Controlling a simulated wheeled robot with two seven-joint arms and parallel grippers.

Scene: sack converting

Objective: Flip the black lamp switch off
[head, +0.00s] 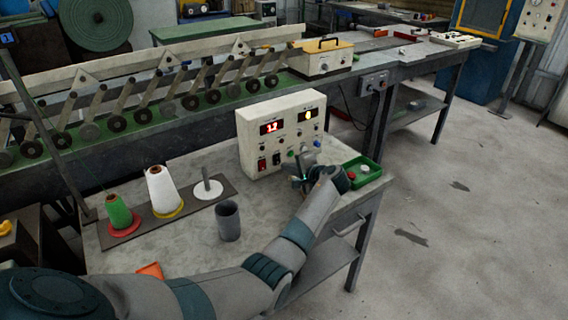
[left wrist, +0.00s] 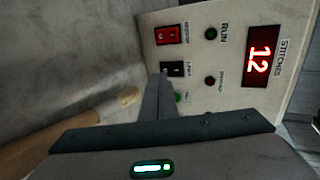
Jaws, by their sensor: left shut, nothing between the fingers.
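The black lamp switch (left wrist: 174,69) sits on the front of the cream control box, below the red switch (left wrist: 171,34) in the left wrist view. In the head view the black switch (head: 276,160) is low on the box (head: 252,128), right of the red one. My left gripper (left wrist: 161,76) is shut and empty, its fingertips close to the black switch's edge; I cannot tell whether they touch. In the head view my left gripper (head: 303,162) is in front of the box's lower right. A yellow light (head: 308,114) on the box looks lit. My right gripper is out of view.
The red display (left wrist: 258,60) reads 12. A green tray (head: 372,172) holds buttons at the bench's right. A grey cup (head: 229,222), a white cone (head: 161,188) and a green cone (head: 118,212) stand left. Bare bench top lies before the box.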

